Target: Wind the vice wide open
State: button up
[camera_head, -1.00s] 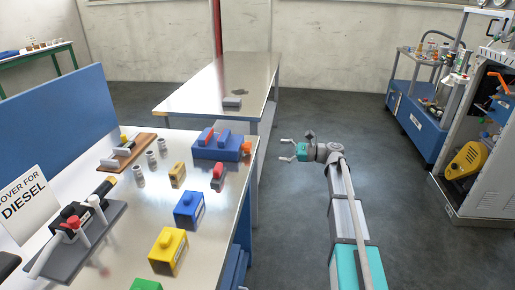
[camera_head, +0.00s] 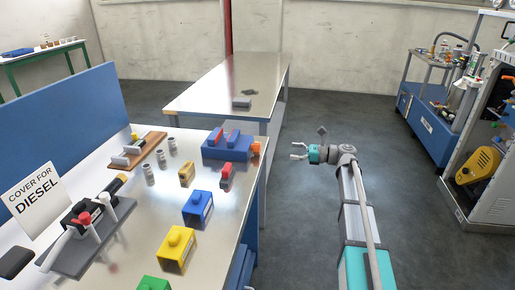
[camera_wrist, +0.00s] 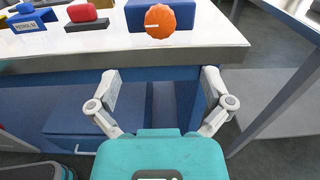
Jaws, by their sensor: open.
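A red-topped block (camera_head: 226,175), a yellow block (camera_head: 187,174) and a blue block (camera_head: 198,209) stand near the vice. The table edge (camera_wrist: 150,55) lies between fingers and tabletop. A second metal table (camera_head: 215,90) stands behind.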

aim_at(260, 147)
jog(key=a, duration=0.4)
jog(key=w+a, duration=0.1)
jog(key=a, duration=0.3)
jog(key=w+a, duration=0.1)
jog(key=a, duration=0.4)
jog(key=shift+w, duration=0.25)
jog(key=c, duration=1.1)
jog(key=shift+c, duration=0.2)
jog(key=shift+n, duration=0.5)
jog(key=shift+s+n, duration=0.1)
jog(key=shift+n, duration=2.4)
